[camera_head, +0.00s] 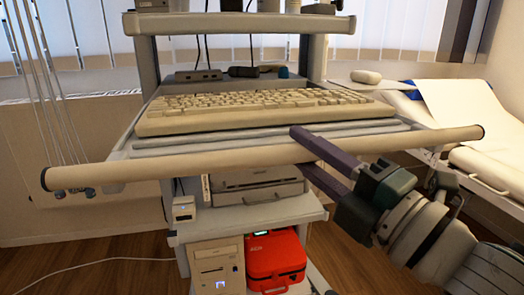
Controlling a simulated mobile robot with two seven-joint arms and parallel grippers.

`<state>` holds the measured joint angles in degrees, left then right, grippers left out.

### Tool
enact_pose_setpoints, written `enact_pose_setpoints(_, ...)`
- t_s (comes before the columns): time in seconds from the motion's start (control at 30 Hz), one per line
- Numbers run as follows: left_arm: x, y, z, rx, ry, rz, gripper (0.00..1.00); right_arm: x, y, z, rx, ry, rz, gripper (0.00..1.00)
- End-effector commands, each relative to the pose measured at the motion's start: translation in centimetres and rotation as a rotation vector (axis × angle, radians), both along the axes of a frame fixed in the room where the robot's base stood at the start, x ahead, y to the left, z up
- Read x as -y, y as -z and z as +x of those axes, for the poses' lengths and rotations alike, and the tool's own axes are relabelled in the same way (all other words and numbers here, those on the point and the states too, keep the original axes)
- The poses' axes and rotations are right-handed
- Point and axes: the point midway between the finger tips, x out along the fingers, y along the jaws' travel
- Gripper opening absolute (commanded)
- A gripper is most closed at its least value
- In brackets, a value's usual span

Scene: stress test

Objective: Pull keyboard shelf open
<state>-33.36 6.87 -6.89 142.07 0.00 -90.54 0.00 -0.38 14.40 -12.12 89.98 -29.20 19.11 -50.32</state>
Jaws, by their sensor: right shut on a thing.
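The keyboard shelf (128,152) is a pale tray on a medical cart, standing out toward me. A beige keyboard (255,112) lies on it. A long cream handle bar (170,166) with dark end caps runs across the shelf's front. My right gripper (301,150) comes in from the right and is shut on the bar, right of its middle. One purple finger lies over the bar and the other passes below it. The fingers hide a small part of the bar. My left gripper is not in view.
Below the shelf are a grey device (258,186), a beige box (217,266) and a red case (275,258) on lower shelves. An upper shelf (240,23) is above. A bed (475,115) stands at the right. Cables hang at the left.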

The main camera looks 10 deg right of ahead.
Motion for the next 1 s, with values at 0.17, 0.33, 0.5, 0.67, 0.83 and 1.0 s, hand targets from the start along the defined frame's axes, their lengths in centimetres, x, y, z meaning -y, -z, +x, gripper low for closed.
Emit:
enact_pose_setpoints(0.17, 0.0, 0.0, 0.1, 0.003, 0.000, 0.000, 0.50, 0.0, 0.1, 0.0, -0.003, 0.001, 0.000, 0.00)
enact_pose_setpoints(0.33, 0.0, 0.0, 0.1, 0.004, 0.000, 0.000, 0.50, 0.0, 0.1, 0.0, -0.003, 0.001, -0.001, 0.44)
enact_pose_setpoints(0.5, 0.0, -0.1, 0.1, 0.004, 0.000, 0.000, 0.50, 0.0, 0.1, 0.0, -0.003, 0.001, -0.001, 0.61)
enact_pose_setpoints(0.67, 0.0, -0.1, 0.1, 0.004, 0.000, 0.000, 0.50, 0.0, 0.1, 0.0, -0.002, 0.001, -0.001, 0.61)
enact_pose_setpoints(0.83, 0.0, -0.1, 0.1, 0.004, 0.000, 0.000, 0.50, 0.4, 0.3, -0.7, -0.004, 0.002, -0.001, 0.61)
enact_pose_setpoints(1.0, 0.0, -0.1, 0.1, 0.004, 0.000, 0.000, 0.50, 1.6, 0.9, -3.3, -0.006, 0.002, -0.002, 0.61)
